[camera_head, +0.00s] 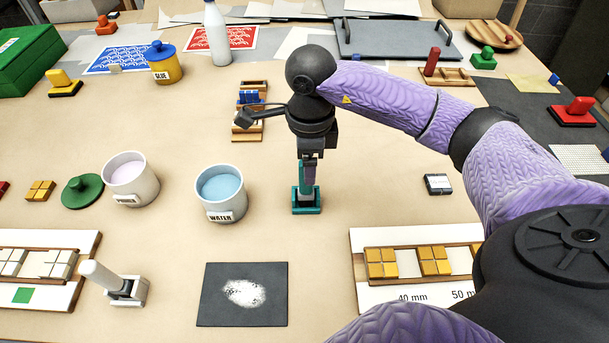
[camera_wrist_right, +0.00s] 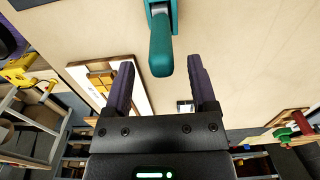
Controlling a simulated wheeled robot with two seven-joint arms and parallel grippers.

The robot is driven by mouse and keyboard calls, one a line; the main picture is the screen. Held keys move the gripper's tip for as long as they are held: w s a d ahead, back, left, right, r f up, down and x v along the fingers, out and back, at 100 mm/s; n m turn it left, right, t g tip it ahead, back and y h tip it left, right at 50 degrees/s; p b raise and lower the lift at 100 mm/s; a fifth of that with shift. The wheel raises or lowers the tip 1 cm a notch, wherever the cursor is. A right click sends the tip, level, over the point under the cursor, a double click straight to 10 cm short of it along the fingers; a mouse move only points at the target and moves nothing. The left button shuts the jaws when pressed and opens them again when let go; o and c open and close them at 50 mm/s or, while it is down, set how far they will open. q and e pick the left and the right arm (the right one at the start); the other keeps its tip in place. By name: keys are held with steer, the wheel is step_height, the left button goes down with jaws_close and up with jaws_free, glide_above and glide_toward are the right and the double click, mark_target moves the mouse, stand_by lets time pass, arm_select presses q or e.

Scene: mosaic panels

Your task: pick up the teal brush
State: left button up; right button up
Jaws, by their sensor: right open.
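The teal brush (camera_head: 306,207) stands upright on the table right of the water pot, its teal base showing and its upper part largely hidden by my gripper. My right gripper (camera_head: 309,172) is directly above it, pointing down. In the right wrist view the brush's rounded teal handle (camera_wrist_right: 161,52) lies between the open purple fingers (camera_wrist_right: 161,66), near their tips. I see a gap on each side of the handle. No grip on it shows. My left gripper is not in view.
The water pot (camera_head: 221,194) and another white pot (camera_head: 131,180) stand left of the brush. A dark mat (camera_head: 242,315) with a white patch lies in front. A white-handled tool (camera_head: 117,284) stands front left. A small wooden rack (camera_head: 240,133) is behind.

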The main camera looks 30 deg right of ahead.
step_height(320, 180, down, 4)
steer(key=shift+w+a+r, duration=0.1)
steer(key=shift+w, duration=0.05)
jaws_close()
stand_by(0.3)
